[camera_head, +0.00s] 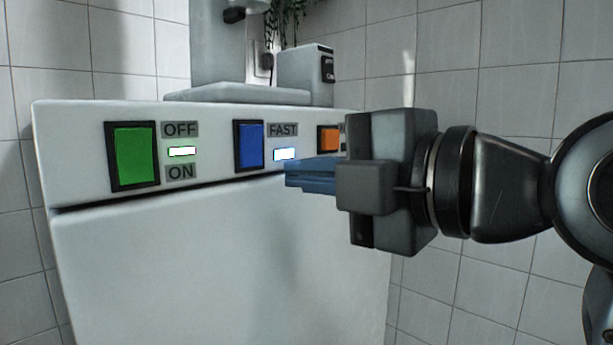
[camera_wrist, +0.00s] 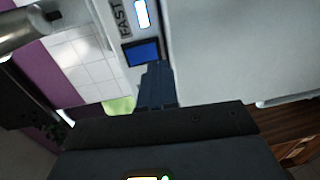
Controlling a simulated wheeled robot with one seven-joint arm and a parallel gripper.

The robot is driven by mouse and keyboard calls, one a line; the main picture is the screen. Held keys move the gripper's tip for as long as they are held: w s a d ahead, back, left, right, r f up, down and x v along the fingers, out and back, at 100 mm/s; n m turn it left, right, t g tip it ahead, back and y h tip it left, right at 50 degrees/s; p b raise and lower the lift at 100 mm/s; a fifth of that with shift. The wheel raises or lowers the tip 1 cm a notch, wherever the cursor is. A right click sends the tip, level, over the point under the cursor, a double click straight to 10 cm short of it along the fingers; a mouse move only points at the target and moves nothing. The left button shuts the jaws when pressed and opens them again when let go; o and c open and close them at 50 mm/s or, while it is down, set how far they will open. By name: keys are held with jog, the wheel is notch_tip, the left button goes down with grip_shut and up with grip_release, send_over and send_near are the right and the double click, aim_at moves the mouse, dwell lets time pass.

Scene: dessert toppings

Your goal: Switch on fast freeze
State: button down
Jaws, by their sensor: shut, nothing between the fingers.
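The blue FAST switch (camera_head: 250,145) is in the middle of the white freezer's top panel. The FAST lamp (camera_head: 285,154) to its right glows white with a blue edge. My gripper (camera_head: 290,173) is shut and empty, with its blue-grey fingertips in front of the panel, right of and a little below the switch. In the wrist view, the shut fingertips (camera_wrist: 155,66) are close to the blue switch (camera_wrist: 143,53); whether they touch it is unclear. The FAST lamp (camera_wrist: 143,13) shows lit there too.
A green switch (camera_head: 135,155) with OFF and ON labels and a lit lamp (camera_head: 182,151) is on the left. An orange switch (camera_head: 328,138) is on the right, its label partly hidden by my gripper. A grey machine (camera_head: 218,50) stands on top of the freezer (camera_head: 150,270).

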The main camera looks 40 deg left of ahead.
jog(key=d+f+b, duration=0.1)
jog(key=d, duration=0.7)
jog(key=shift+s+d, duration=0.2)
jog(key=shift+s, duration=0.2)
jog(key=shift+f, duration=0.15)
jog(key=w+d+f+m+t+h, duration=0.2)
jog(key=d+f+m+t, duration=0.4)
jog(key=f+m, duration=0.4)
jog(key=w+d+f+m+t+h, duration=0.25)
jog(key=d+f+m+t, duration=0.35)
jog(key=f+m, duration=0.4)
jog(key=s+d+f+m+t+h+p, duration=0.1)
jog(key=s+d+f+m+t+h, duration=0.2)
jog(key=d+f+m, duration=0.35)
jog(key=s+d+f+m+h+p, duration=0.1)
jog(key=s+d+f+m+h, duration=0.55)
jog(key=s+d+f, duration=0.35)
jog(key=s+d+r+m+h, duration=0.1)
jog(key=s+d+r, duration=0.1)
jog(key=s, duration=0.7)
jog(key=s+d+r+m+g+h, duration=0.1)
jog(key=s+d+r+h, duration=0.1)
jog(key=s, duration=0.7)
jog(key=shift+d+p, duration=0.45)
jog(key=shift+d, duration=0.4)
